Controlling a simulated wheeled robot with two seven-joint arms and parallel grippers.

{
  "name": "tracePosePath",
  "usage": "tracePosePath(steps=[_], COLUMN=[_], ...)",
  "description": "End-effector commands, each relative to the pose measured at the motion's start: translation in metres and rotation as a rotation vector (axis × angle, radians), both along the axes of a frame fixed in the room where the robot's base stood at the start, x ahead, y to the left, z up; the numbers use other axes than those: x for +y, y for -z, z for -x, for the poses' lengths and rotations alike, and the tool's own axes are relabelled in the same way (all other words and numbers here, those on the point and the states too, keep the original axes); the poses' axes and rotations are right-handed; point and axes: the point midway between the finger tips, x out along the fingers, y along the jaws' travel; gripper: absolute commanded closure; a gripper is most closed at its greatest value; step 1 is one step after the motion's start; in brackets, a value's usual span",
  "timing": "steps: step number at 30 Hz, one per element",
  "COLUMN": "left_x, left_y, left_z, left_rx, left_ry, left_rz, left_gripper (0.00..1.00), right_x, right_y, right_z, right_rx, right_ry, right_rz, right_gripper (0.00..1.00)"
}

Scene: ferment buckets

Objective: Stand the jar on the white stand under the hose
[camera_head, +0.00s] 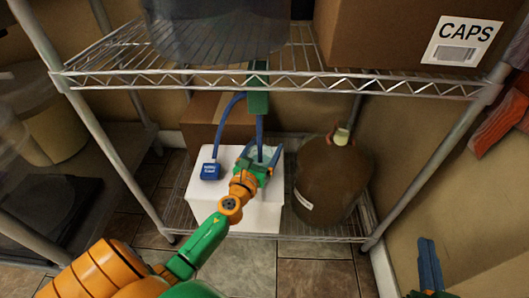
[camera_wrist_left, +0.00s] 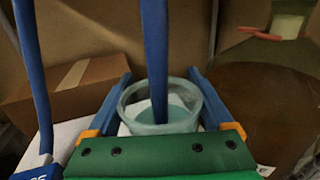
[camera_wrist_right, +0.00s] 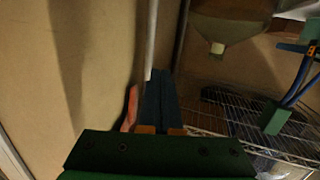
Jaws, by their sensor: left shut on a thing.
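The clear glass jar (camera_wrist_left: 130,100) is upright between the blue fingers of my left gripper (camera_wrist_left: 163,95), which is shut on it. In the head view my left gripper (camera_head: 257,167) partly covers the jar (camera_head: 246,152), over the top of the white stand (camera_head: 262,215). Whether its base touches the stand is hidden. The blue hose (camera_head: 260,130) hangs from a green block (camera_head: 258,95), and its lower end is inside the jar's mouth. The hose also shows in the left wrist view (camera_wrist_left: 156,50). My right gripper (camera_head: 430,265) is shut and empty, low at the right.
A second blue tube (camera_head: 221,125) bends down to a blue tag (camera_head: 210,171) on the stand's left side. A large brown carboy (camera_head: 330,180) stands close right of the stand. A cardboard box (camera_head: 205,118) is behind. The wire shelf (camera_head: 280,80) lies overhead, with posts either side.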

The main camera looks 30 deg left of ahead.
Motion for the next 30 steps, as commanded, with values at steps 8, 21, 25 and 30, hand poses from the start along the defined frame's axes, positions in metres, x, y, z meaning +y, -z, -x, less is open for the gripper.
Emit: tracePosePath(steps=[8, 21, 25, 30], left_x=[0.0, 0.0, 0.0, 0.0], left_y=[0.006, 0.007, 0.007, 0.008], left_z=[0.0, 0.0, 0.0, 0.0], left_rx=[-0.001, -0.001, -0.001, -0.001], left_ry=[-0.001, -0.001, -0.001, -0.001], left_rz=[0.0, 0.0, 0.0, 0.0], left_gripper=[1.0, 1.0, 1.0, 1.0], right_x=[0.006, 0.006, 0.007, 0.007], right_y=[-0.039, -0.046, -0.05, -0.055], right_z=[-0.002, -0.001, -0.001, 0.0], right_rx=[-0.204, -0.237, -0.257, -0.282], right_ry=[-0.016, -0.019, -0.02, -0.022], right_rz=[-0.044, -0.05, -0.055, -0.06], right_gripper=[1.0, 1.0, 1.0, 1.0])
